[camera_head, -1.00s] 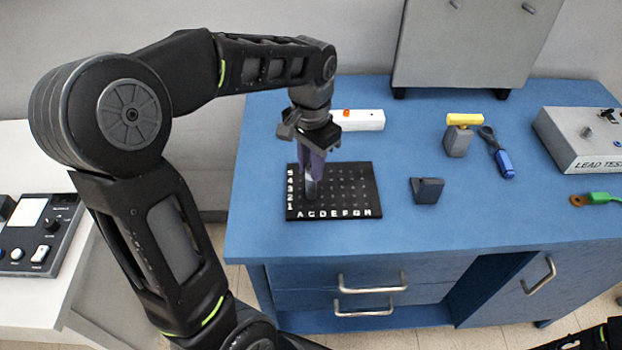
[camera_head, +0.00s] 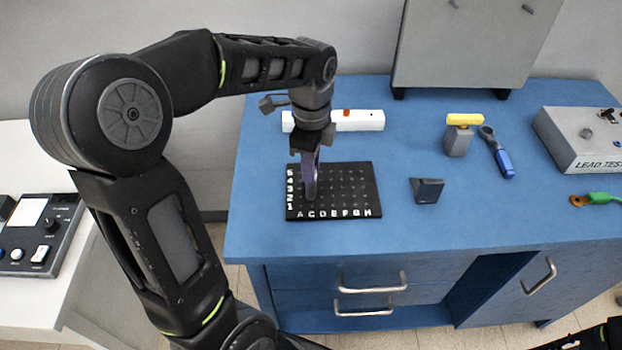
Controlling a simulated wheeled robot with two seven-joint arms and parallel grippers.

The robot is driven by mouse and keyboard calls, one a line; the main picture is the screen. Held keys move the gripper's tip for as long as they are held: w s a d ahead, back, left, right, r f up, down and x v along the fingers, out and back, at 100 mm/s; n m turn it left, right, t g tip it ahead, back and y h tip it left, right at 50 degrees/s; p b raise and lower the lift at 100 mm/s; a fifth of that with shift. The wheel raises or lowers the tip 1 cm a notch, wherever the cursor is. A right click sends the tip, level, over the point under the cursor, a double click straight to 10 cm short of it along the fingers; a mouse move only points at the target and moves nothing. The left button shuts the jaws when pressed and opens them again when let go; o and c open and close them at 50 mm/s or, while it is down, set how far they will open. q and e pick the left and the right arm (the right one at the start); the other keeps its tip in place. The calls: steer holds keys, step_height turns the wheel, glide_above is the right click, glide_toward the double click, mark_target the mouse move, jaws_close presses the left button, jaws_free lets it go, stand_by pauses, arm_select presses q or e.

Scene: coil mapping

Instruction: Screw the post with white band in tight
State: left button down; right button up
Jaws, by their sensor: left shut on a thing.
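My left gripper (camera_head: 311,185) points straight down over the left part of the black board (camera_head: 350,211), near the letter C column. It is shut on a small grey post (camera_head: 311,192) standing at the board. The fingers cover most of the post, and no white band can be made out. The board is a lettered and numbered grid of holes lying on the blue bench. My right gripper is not in view; only a dark bit of my right arm shows at the bottom right corner.
A white bar with an orange button (camera_head: 360,120) lies behind the board. To the right are a dark block (camera_head: 427,190), a yellow-topped grey tool (camera_head: 458,138), a blue-handled tool (camera_head: 504,162), a green-handled piece (camera_head: 598,197) and a grey tester box (camera_head: 580,140). The bench front is clear.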

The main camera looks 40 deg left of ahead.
arm_select(q)
steer(key=m, duration=0.5)
steer(key=c, duration=1.7)
jaws_free()
steer(key=shift+m, duration=0.5)
steer(key=o, duration=0.5)
steer(key=shift+o, duration=0.2)
step_height(320, 180, up, 8)
steer(key=shift+f+b, duration=0.15)
steer(key=shift+b, duration=0.25)
